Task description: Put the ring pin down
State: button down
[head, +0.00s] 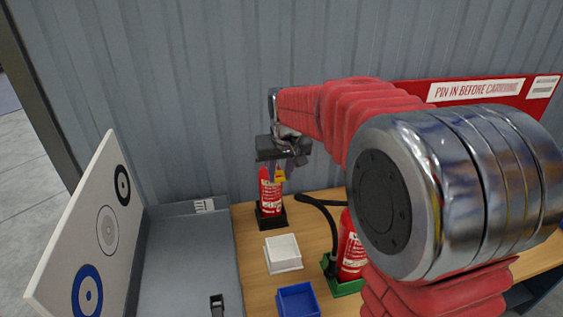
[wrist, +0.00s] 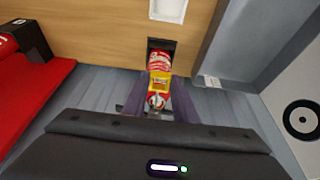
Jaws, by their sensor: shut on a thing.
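My gripper (head: 291,158) is above the small red extinguisher (head: 270,196), which stands upright in a black holder (head: 272,222) on the wooden bench. The jaws (wrist: 158,100) are shut on the ring pin, whose yellow tag (head: 280,176) hangs just below them. The tag also shows between the fingers in the wrist view (wrist: 159,83), in front of the red extinguisher body (wrist: 159,62). The metal of the pin is too small to make out, and I cannot tell whether it is clear of the extinguisher's head.
A white tray (head: 283,253) and a blue tray (head: 297,299) stand on the bench in front. A second red extinguisher (head: 351,250) with a black hose sits on a green base to the right.

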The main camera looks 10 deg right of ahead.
jog(key=s+f, duration=0.4)
jog(key=f, duration=1)
